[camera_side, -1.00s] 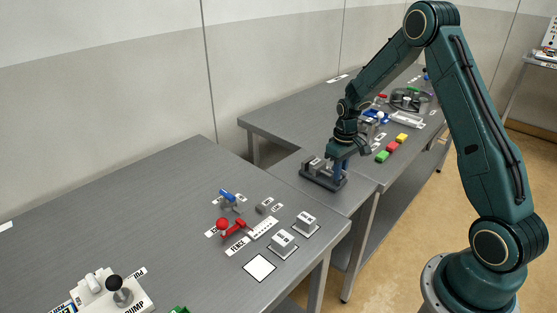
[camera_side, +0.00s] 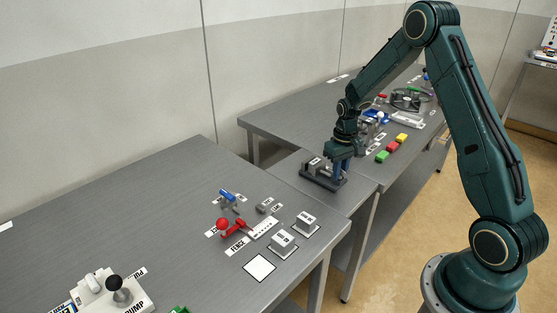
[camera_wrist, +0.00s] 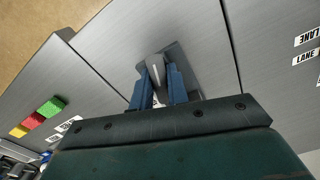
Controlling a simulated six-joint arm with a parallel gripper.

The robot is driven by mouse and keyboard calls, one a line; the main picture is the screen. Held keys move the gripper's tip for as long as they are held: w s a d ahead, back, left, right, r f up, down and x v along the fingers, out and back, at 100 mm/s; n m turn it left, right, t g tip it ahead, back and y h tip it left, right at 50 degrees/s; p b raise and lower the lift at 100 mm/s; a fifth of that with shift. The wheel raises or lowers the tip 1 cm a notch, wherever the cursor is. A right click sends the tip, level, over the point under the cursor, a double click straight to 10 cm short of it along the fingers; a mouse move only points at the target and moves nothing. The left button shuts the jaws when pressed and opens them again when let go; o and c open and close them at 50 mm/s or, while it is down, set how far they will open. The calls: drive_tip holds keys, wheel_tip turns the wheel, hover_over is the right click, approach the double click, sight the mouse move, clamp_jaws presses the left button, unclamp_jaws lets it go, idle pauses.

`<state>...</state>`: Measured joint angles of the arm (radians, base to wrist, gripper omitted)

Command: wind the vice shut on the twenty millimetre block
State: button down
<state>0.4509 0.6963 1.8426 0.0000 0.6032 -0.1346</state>
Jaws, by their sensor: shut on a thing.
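The dark vice (camera_side: 322,179) sits near the front edge of the lower middle bench in the side view. A grey block (camera_side: 315,163) with a pale top stands at the vice; its size marking is too small to read, and I cannot tell whether the jaws touch it. My gripper (camera_side: 340,170) points down at the right end of the vice. In the wrist view its blue fingers (camera_wrist: 160,88) are shut on a grey bar, which appears to be the vice handle (camera_wrist: 157,70). The fingers hide part of the handle, and the vice screw is not clear.
Green, red and yellow blocks (camera_side: 392,147) lie behind and to the right of my gripper. The bench left of the vice is clear.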

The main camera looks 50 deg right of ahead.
drive_tip(key=shift+w+r, duration=0.1)
drive_tip(key=shift+m, duration=1.2)
drive_tip(key=shift+m, duration=1.2)
drive_tip(key=shift+m, duration=1.2)
drive_tip(key=c, duration=1.3)
unclamp_jaws()
